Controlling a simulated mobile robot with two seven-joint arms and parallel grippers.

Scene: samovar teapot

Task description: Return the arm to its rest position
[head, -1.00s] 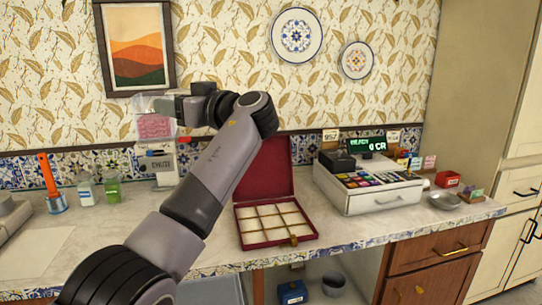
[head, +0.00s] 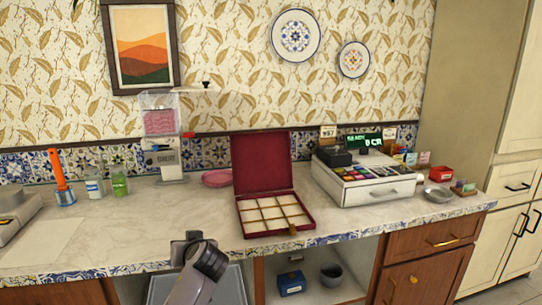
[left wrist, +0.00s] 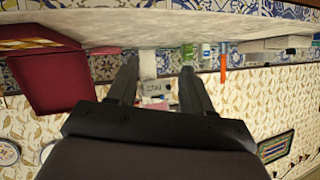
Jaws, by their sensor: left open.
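My left arm comes in low at the bottom of the head view. Its dark gripper (head: 187,243) is in front of the counter's tiled front edge, below the counter top's middle left. In the left wrist view, which is upside down, the two fingers of the left gripper (left wrist: 158,76) stand apart with nothing held between them. My right gripper is in neither view.
The counter (head: 140,220) carries an open red box (head: 263,165), a cash register (head: 367,180), a dispenser with pink contents (head: 160,125), a pink plate (head: 217,178) and small bottles (head: 118,181). Open shelves below hold a blue box (head: 291,284) and grey pot (head: 332,275).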

